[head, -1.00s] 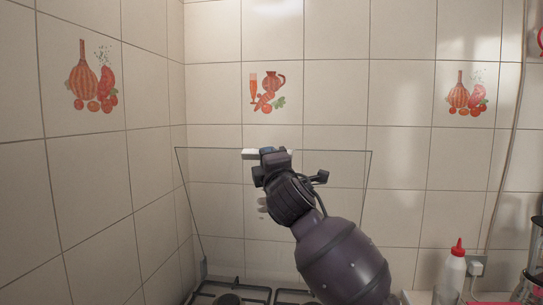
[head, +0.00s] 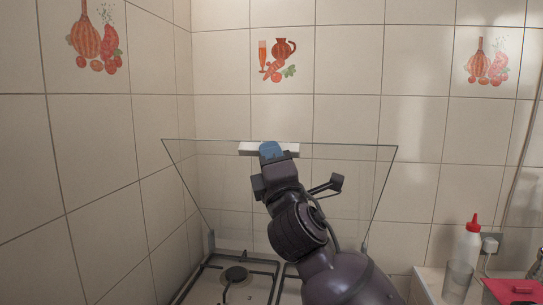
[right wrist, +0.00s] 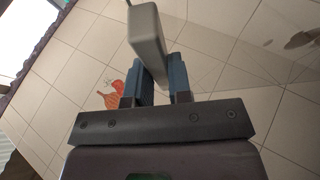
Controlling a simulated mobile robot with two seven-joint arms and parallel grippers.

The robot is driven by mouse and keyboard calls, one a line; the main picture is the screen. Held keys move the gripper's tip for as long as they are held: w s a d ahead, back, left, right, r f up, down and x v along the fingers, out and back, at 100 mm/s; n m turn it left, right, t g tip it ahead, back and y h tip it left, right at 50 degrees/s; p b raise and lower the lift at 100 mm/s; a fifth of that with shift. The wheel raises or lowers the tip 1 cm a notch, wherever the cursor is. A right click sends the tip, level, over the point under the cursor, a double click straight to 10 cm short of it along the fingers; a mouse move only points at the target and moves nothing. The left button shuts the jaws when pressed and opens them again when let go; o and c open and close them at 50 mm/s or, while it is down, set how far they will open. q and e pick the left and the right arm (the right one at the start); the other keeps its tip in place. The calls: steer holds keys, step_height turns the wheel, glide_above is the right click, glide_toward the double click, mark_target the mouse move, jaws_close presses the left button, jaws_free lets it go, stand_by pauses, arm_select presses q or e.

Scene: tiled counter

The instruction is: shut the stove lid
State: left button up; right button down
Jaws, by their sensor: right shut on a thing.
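The stove lid (head: 215,180) is a clear glass panel standing up, wider at its top edge, at the back of the stove (head: 208,287). A white handle (head: 248,148) sits at the middle of its top edge. My right gripper (head: 271,150) is shut on this handle, its blue fingertips over it. In the right wrist view the pale handle (right wrist: 147,32) lies between the blue fingers of my right gripper (right wrist: 163,80). My right arm hides part of the glass and of the stove top. My left gripper is not in view.
A burner (head: 236,274) and dark grates show on the stove top, with nothing standing on the visible part. At right are a bottle with a red cap (head: 466,250), a clear glass (head: 457,282) and a red object (head: 512,290). Tiled walls close the left and back.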

steer(key=c, duration=1)
jaws_free()
steer(key=shift+c, duration=0.2)
steer(key=v, duration=1)
steer(key=shift+s+f, duration=0.15)
steer(key=shift+s, duration=0.2)
steer(key=shift+d, duration=0.1)
steer(key=shift+c, duration=0.2)
